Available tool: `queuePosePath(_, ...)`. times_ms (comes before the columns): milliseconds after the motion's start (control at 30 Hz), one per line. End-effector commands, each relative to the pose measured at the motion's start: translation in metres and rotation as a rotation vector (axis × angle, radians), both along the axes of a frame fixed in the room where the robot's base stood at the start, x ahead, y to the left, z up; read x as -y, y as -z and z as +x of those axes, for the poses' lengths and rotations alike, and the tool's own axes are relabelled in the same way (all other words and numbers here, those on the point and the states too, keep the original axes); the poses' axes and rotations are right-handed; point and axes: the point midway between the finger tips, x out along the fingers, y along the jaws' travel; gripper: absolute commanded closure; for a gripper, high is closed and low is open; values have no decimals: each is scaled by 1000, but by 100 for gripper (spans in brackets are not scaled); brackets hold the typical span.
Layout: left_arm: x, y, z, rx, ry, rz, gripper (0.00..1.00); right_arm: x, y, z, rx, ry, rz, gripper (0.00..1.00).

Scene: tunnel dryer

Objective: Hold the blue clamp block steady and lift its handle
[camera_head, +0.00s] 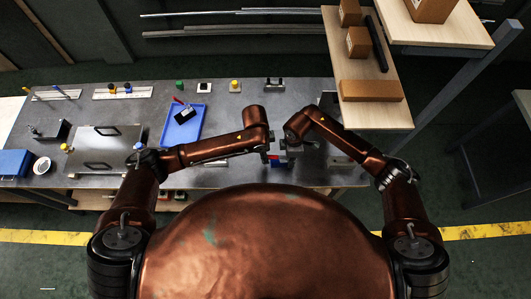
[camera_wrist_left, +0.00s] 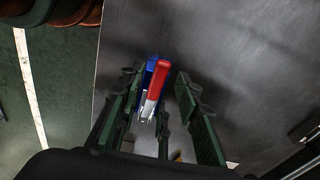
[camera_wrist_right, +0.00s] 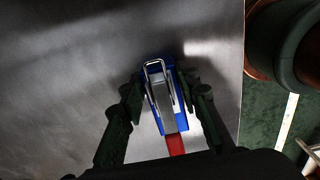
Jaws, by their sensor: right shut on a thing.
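The blue clamp block (camera_head: 273,161) stands on the grey metal table near its front edge, mostly hidden by my wrists in the head view. In the right wrist view, the blue clamp block (camera_wrist_right: 154,117) lies between the fingers of my right gripper (camera_wrist_right: 163,88), which is shut on its sides. A metal wire loop and a red handle (camera_wrist_right: 175,145) show on it. In the left wrist view, the red handle (camera_wrist_left: 156,84) lies against the blue body, between the fingers of my left gripper (camera_wrist_left: 158,76). The left gripper is open, with gaps on both sides.
A wooden shelf (camera_head: 374,113) with brown boxes stands at the right. Plates with handles and several small fixtures occupy the left and back of the table.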

Motion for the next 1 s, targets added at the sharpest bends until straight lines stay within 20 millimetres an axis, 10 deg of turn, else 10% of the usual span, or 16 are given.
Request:
queuePosePath(600, -12, -101, 0, 3, 1, -2, 69, 0, 0, 0, 1, 0, 0, 100)
queuePosePath(1000, -14, -119, -1, 0, 0, -1, 69, 0, 0, 0, 1, 0, 0, 100)
